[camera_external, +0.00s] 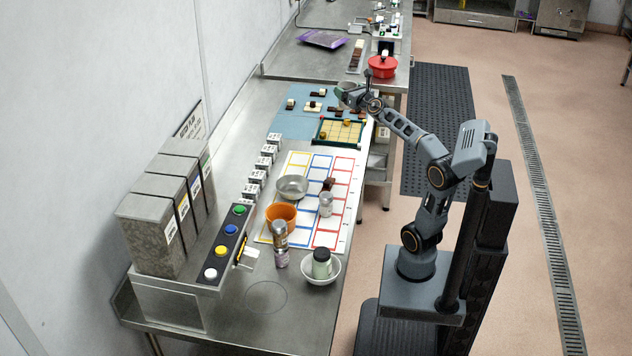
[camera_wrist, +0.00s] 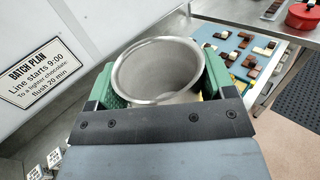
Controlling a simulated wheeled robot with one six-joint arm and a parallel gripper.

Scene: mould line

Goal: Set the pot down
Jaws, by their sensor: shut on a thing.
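My gripper (camera_external: 348,91) is over the far part of the near steel counter, by the blue mat. In the wrist view its green fingers (camera_wrist: 160,82) are shut on a grey metal pot (camera_wrist: 150,72), one on each side. I look down into the pot's wide round opening; it looks empty and grey inside. In the external view the pot is mostly hidden by my gripper, so I cannot tell its height above the counter.
The blue mat (camera_external: 293,124) holds several chocolate pieces, with a green-edged tray (camera_external: 318,140) nearer. A red lidded pot (camera_external: 382,66) stands beyond. Nearer are a coloured grid sheet (camera_external: 298,165), a metal bowl (camera_external: 292,187), an orange bowl (camera_external: 281,213) and a button panel (camera_external: 219,257). A marked circle (camera_external: 266,297) is bare.

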